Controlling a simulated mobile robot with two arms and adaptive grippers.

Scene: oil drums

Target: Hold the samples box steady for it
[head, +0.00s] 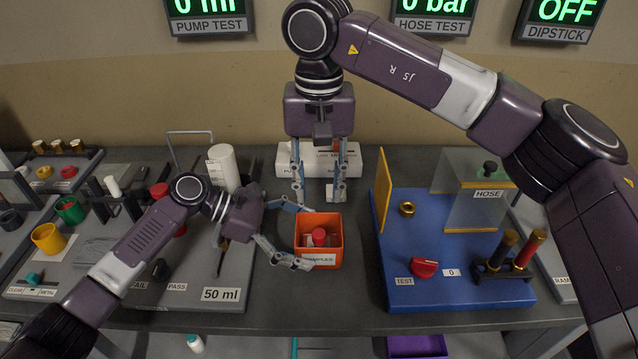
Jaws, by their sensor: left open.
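The orange samples box (304,228) stands upright on the grey bench, with a label on its front and a red-capped item (319,236) inside. My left gripper (303,237) is open at the box's left side. One fingertip is near its back left corner, the other near its front left corner; I cannot tell whether either touches it. My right gripper (319,188) points down behind the box, with its fingers apart. A small pale piece (336,192) shows by its right finger; I cannot tell whether it belongs to the gripper.
A blue board (440,292) with a red knob (424,267) and a yellow panel (382,190) stands close to the right. A grey board with a white cylinder (223,167) lies left. A white labelled block (361,162) stands behind. Bench in front of the box is clear.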

